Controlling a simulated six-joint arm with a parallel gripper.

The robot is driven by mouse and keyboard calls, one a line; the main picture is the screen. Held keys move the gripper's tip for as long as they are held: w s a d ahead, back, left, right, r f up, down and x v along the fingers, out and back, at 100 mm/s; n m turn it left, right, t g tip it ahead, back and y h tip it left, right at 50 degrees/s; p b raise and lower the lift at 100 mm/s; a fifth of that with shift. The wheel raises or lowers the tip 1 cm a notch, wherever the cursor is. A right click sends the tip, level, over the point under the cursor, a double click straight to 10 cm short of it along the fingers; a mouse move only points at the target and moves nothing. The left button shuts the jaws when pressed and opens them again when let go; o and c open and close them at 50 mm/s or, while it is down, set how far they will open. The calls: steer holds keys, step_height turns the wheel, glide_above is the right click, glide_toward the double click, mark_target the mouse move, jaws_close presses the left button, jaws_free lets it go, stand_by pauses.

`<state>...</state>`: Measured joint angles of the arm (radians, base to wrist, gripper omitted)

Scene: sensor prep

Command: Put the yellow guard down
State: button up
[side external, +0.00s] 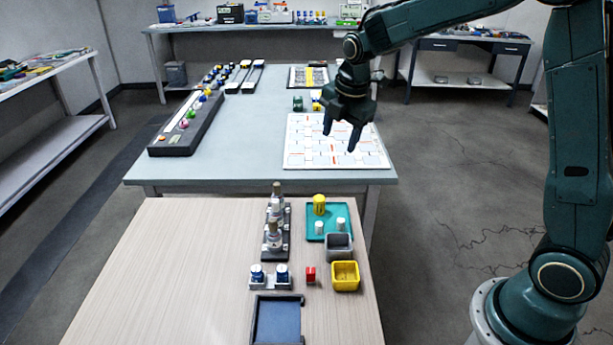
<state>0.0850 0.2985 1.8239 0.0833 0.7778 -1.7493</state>
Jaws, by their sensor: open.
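A yellow cylinder (319,205), which looks like the yellow guard, stands upright on the teal tray (313,236) on the near wooden table. Two small white cylinders (340,224) stand on the same tray. My gripper (340,136) is open and empty, with its fingers pointing down. It hangs over the white gridded board (297,150) on the grey table, well behind the tray and apart from the cylinder. I cannot tell its exact height above the board.
A blue-floored tray (278,322) lies in front. The wooden table's left side is clear.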

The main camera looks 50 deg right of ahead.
steer(key=s+a+r+m+t, duration=0.1)
steer(key=s+a+r+m, duration=0.1)
steer(key=s+m, duration=0.7)
steer(key=s+a+r+m+t+y, duration=0.1)
steer(key=s+r+m, duration=0.4)
steer(key=s, duration=1.4)
steer(key=a+m+t, duration=0.1)
steer(key=a+m, duration=0.1)
steer(key=m, duration=0.2)
steer(key=shift+s+a+r, duration=0.2)
steer(key=shift+a+r, duration=0.1)
